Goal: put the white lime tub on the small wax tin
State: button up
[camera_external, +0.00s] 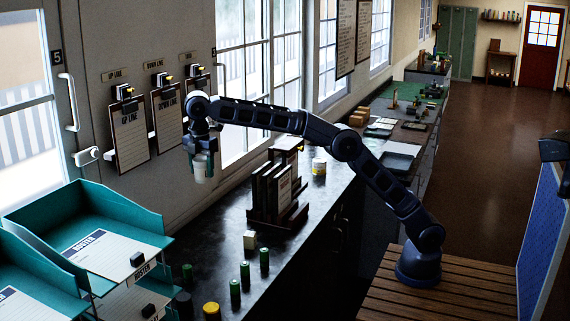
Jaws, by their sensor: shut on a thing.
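My gripper (201,158) is at the end of my dark blue arm, pointing down above the dark counter. It is shut on a small white tub (200,173), which hangs upright between the fingers, clear of the counter; the fingers hide part of its sides. I cannot tell for sure which thing is the small wax tin. One candidate is the white and yellow tin (319,167) on the counter, right of the dark rack.
A dark rack (278,212) of upright books stands on the counter (222,238), right of my gripper. Several green cylinders (235,293) and a cream block (250,240) stand nearer. Teal trays (118,213) fill the left. Clipboards (129,137) hang on the wall behind.

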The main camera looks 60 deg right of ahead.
jog(key=shift+r, duration=1.2)
jog(key=shift+w+d+r, duration=0.1)
jog(key=shift+d+r, duration=0.05)
jog(key=shift+d, duration=0.05)
jog(key=w+d+m, duration=0.3)
jog(key=d, duration=1.1)
jog(key=w+d+m, duration=0.3)
jog(key=w+d, duration=0.1)
jog(key=d, duration=1.1)
jog(key=w+d+m, duration=0.3)
jog(key=d, duration=1.1)
jog(key=m, duration=1.1)
send_over(319, 159)
notch_tip(319, 159, down, 20)
jog(key=shift+s+a+f, duration=0.1)
jog(key=shift+a+f, duration=0.05)
jog(key=shift+f, duration=1.15)
jog(key=shift+s+a+f, duration=0.1)
jog(key=shift+f, duration=1.15)
